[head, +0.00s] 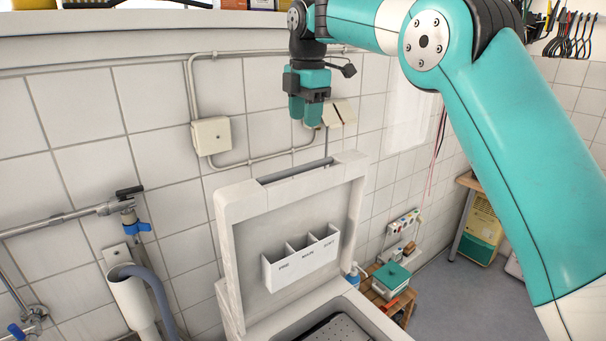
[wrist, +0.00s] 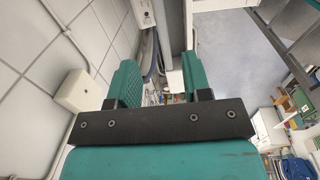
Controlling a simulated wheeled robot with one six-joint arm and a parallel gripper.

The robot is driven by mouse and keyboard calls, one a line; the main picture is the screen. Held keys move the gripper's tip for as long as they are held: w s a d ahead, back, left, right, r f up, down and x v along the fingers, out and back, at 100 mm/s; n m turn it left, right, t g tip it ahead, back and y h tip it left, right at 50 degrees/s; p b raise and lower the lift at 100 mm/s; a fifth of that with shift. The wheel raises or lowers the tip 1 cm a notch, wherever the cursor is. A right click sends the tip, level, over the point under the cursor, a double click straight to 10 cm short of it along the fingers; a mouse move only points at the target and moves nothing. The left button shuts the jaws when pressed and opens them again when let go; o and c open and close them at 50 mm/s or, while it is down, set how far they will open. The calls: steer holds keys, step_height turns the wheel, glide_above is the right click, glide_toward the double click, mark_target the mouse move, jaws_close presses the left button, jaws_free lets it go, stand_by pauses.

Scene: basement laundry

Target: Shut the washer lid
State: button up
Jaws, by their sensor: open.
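The washer lid (head: 232,205) stands open and upright in the head view, its inner side facing me. A white three-part dispenser (head: 300,262) is on that inner side. The washer (head: 378,318) is cut off at the bottom edge, with part of its dark drum opening showing. My gripper (head: 306,112) is open and empty, pointing down, above the lid's top edge in the picture; I see no contact with the lid. In the wrist view my gripper (wrist: 157,75) shows its two teal fingers apart with nothing between them. I cannot surely pick out the lid there.
A junction box (head: 211,136) and pipes run along the tiled wall behind the lid. A grey hose in a white standpipe (head: 130,298) and a blue-handled tap (head: 137,228) are at left. A low shelf (head: 390,290) with small items stands right of the washer. Floor (head: 470,305) is clear at right.

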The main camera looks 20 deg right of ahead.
mark_target(303, 166)
steer(key=f+p, duration=0.1)
steer(key=f, duration=0.3)
steer(key=f+p, duration=0.1)
steer(key=f, duration=0.2)
steer(key=f+p, duration=0.1)
steer(key=f, duration=0.3)
steer(key=shift+w+a+f, duration=0.15)
steer(key=shift+w+f, duration=0.2)
jaws_close()
